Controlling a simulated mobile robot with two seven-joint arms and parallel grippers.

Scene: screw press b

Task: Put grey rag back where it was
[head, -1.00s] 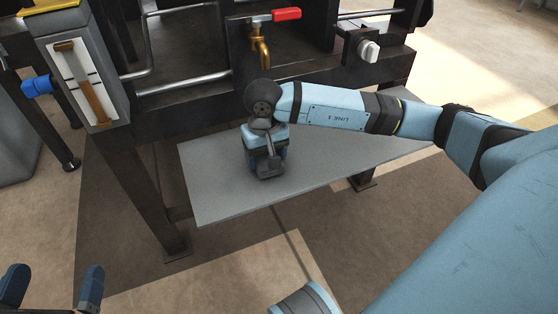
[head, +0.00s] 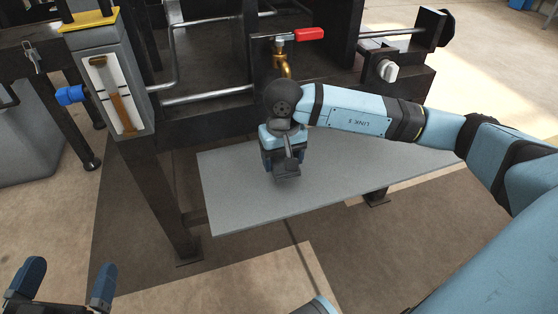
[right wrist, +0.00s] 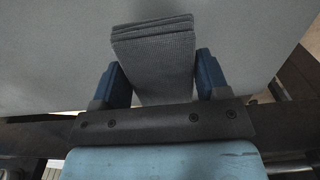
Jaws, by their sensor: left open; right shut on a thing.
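The grey rag (right wrist: 155,58) is a folded, ribbed cloth between the two blue fingers of my right gripper (right wrist: 157,85) in the right wrist view. The right gripper is shut on it. The shelf's grey surface also fills the background of the right wrist view (right wrist: 255,40). I cannot tell whether the rag touches the shelf. My left gripper (head: 62,285) is open and empty at the bottom left, above the floor.
The press frame stands behind the shelf, with a brass tap with a red handle (head: 281,58) and a white knob (head: 387,71). A grey gauge box (head: 112,85) with a blue fitting is at the left. The shelf is bare to both sides of my right gripper.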

